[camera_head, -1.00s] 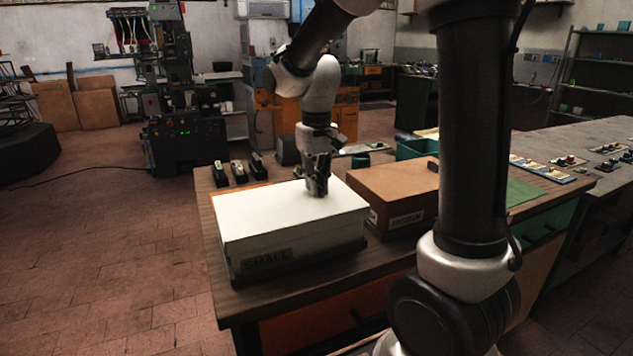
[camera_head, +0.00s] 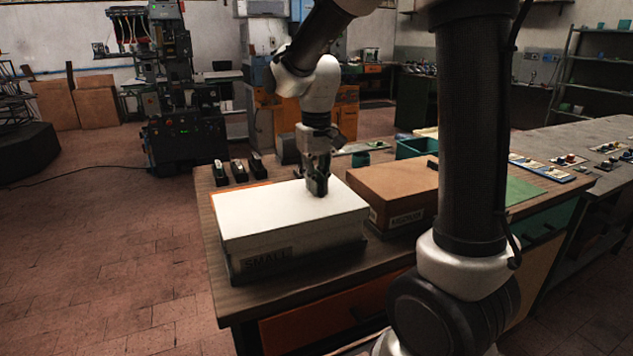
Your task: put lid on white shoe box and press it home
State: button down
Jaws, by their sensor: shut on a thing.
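The white shoe box (camera_head: 300,259) stands on the near left part of the wooden bench, with a dark "SMALL" label on its front. Its white lid (camera_head: 265,212) lies over the top and looks about level. Whether it is fully seated I cannot tell from this view. My gripper (camera_head: 318,191) points down at the lid's top, right of its middle, with its fingers closed together. What they grip is hidden between them; it appears to be part of the lid, such as a knob.
A brown lidded box (camera_head: 395,190) with a small dark knob stands close on the right. Several small dark tools (camera_head: 238,170) are behind the white box at left. A green bin (camera_head: 417,147) is farther back. The bench (camera_head: 228,296) has a narrow bare strip in front.

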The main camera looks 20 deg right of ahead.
jog(key=shift+f, duration=0.1)
dwell(0.3)
jog(key=c, duration=1.4)
grip_release()
jog(key=shift+c, duration=0.2)
jog(key=o, duration=0.5)
jog(key=shift+r, duration=3.55)
